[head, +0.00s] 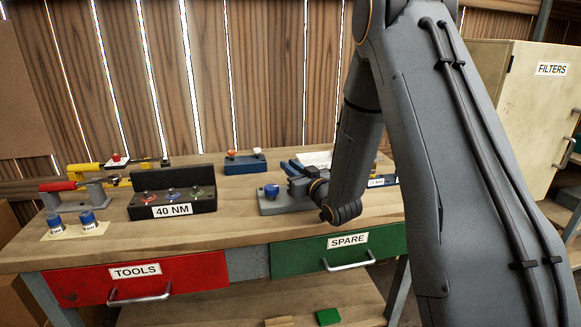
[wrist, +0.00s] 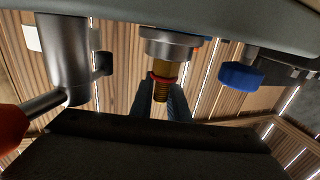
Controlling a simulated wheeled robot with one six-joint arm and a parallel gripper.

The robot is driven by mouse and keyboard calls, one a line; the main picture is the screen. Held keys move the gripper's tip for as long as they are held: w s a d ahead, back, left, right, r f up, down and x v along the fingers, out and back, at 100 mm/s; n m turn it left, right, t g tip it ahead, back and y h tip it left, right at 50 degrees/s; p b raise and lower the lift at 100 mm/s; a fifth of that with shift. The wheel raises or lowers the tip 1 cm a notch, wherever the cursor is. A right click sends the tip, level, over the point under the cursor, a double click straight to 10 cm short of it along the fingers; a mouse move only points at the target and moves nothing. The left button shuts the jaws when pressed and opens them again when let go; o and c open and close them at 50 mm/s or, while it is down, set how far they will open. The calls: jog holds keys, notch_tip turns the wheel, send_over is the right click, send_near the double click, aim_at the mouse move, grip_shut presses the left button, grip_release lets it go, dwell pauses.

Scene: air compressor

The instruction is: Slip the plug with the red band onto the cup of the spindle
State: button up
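The plug with the red band (wrist: 160,79) is a small brass-coloured piece in the middle of the wrist view. It lies between the two dark fingers of my gripper (wrist: 163,104), which appear closed on its sides. A silver collar of the spindle (wrist: 172,47) shows just above the plug in that view, with brass colour between them. The plug overlaps or touches the spindle end; I cannot tell whether it is seated. In the head view my gripper (head: 297,168) is over the grey fixture (head: 290,205), and the arm hides the plug and spindle.
A blue knob (wrist: 240,77) is close to the right of the spindle in the wrist view; it also stands on the fixture in the head view (head: 272,190). A black 40 NM holder (head: 172,204) stands left. A blue block (head: 245,163) is behind. Bare bench lies in front.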

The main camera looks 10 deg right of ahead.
jog(key=o, duration=0.4)
jog(key=shift+s, duration=0.1)
jog(key=b+v, duration=0.1)
jog(key=v, duration=0.6)
jog(key=shift+s+d+r, duration=0.1)
jog(key=shift+s, duration=0.25)
